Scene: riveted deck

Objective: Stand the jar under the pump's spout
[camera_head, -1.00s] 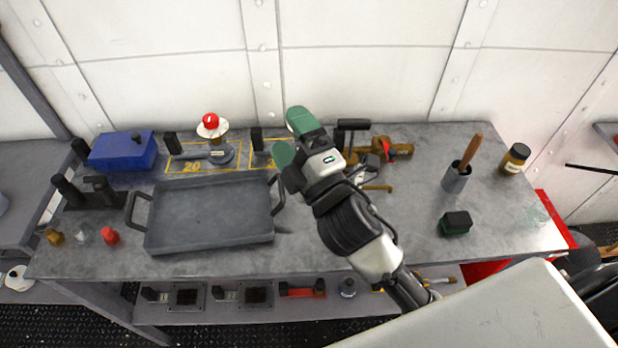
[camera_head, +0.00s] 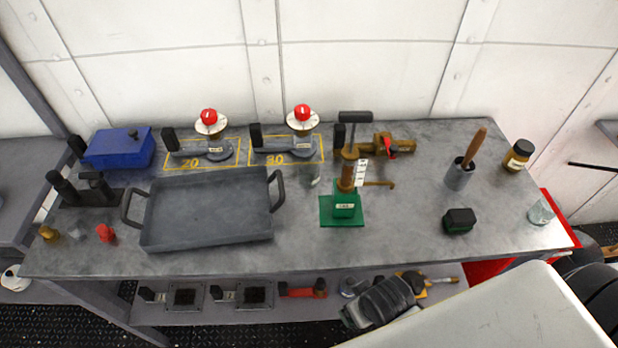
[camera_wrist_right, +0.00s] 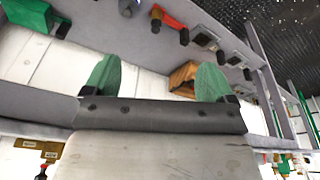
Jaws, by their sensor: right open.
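The pump (camera_head: 345,203) stands on the bench right of centre, with a green base, brassy body and black top handle. Its thin brass spout (camera_head: 378,183) points right, and the bench below it looks bare. A clear glass jar (camera_head: 541,211) stands near the bench's right end. A brown jar with a black lid and pale label (camera_head: 517,156) stands behind it; I cannot tell which is meant. My right gripper (camera_wrist_right: 158,80) is open and empty in the wrist view, its green fingers wide apart.
A grey tray (camera_head: 208,240) fills the left-middle of the bench. A cup with a wooden-handled tool (camera_head: 459,178) and a dark green block (camera_head: 458,221) stand between pump and jars. A brass valve (camera_head: 392,145) lies behind the spout.

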